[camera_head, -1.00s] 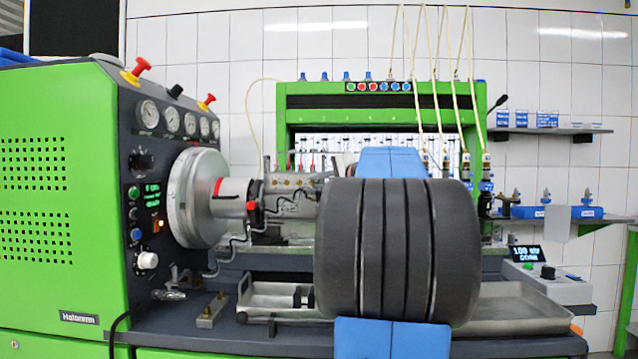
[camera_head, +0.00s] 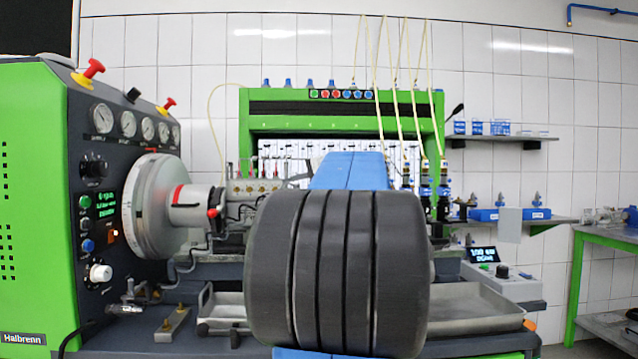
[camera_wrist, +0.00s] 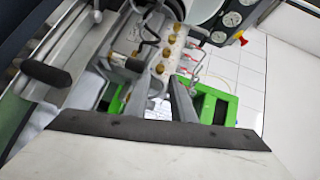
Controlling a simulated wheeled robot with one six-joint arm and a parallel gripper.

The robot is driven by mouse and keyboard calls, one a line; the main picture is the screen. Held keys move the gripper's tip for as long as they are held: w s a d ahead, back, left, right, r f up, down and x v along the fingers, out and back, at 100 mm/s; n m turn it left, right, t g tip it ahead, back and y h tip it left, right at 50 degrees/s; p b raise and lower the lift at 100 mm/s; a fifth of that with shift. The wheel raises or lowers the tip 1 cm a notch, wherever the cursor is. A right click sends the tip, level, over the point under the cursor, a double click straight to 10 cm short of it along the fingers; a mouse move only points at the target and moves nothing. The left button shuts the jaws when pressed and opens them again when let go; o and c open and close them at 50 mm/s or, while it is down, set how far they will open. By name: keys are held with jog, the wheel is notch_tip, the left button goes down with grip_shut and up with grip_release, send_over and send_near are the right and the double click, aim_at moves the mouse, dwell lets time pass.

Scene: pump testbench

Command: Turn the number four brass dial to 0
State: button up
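Several small brass dials (camera_head: 265,187) sit on the grey block mounted on the bench, seen in the head view just left of my arm. They show larger in the wrist view as brass knobs (camera_wrist: 159,68) on a grey metal block. I cannot read any numbers or dial settings, so I cannot tell which is number four. In the head view my gripper is hidden behind my own arm.
A green cabinet with gauges (camera_head: 128,124) and a large round grey flywheel (camera_head: 152,205) stands left of the block. A green frame with hoses (camera_head: 340,108) rises behind. Metal trays (camera_head: 480,303) lie on the bench. A black-handled lever (camera_wrist: 45,73) shows left in the wrist view.

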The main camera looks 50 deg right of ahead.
jog(key=s+a+r, duration=0.1)
jog(key=s+r, duration=0.1)
jog(key=s, duration=1)
jog(key=shift+a, duration=0.1)
